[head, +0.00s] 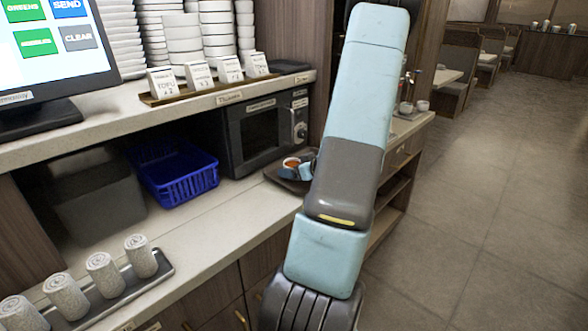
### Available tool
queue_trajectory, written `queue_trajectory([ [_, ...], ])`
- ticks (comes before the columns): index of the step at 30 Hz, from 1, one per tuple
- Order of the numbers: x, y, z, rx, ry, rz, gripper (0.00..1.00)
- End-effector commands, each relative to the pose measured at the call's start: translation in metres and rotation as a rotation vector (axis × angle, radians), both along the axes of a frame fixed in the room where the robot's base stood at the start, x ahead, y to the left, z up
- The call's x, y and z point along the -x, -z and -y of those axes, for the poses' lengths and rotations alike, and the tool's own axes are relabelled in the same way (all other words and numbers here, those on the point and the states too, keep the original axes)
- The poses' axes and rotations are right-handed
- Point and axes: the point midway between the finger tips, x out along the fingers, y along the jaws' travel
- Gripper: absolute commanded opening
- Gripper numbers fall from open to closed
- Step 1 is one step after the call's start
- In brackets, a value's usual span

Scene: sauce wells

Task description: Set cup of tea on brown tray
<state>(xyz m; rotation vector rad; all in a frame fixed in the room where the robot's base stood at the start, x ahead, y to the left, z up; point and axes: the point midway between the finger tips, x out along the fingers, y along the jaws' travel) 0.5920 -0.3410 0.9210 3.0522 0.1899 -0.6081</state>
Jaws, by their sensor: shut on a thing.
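The cup of tea (291,162) shows as a small cup with reddish-brown tea in it, beside the microwave on the lower counter. It appears upright. The brown tray (274,177) is dark and low, at the counter's right end, and the cup appears over it. Whether the cup touches the tray I cannot tell. My gripper (305,170) shows only as a small pale-blue and dark part at the cup's right side, shut on the cup. My arm hides most of the gripper and the tray's right part.
A black microwave (265,130) stands just behind the cup. A blue basket (180,180) and a grey bin (97,198) are to its left. A shelf with stacked dishes (184,45) overhangs the counter. Middle counter is clear.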

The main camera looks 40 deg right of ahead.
Motion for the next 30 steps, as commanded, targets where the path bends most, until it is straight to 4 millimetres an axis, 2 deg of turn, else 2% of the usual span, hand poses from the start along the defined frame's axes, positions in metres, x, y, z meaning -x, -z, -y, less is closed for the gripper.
queue_trajectory([
  [3, 0.0, 0.003, 0.0, -0.001, -0.001, 0.0, 0.37],
  [4, 0.0, 0.002, 0.0, -0.001, -0.001, 0.0, 0.78],
  [11, 0.0, 0.002, 0.0, 0.0, -0.001, 0.0, 1.0],
  [21, 0.001, -0.001, 0.0, 0.001, 0.001, 0.0, 1.0],
  [26, 0.021, -0.009, 0.003, 0.001, 0.003, -0.001, 1.0],
  [30, 0.046, -0.02, 0.006, 0.002, 0.003, 0.0, 1.0],
])
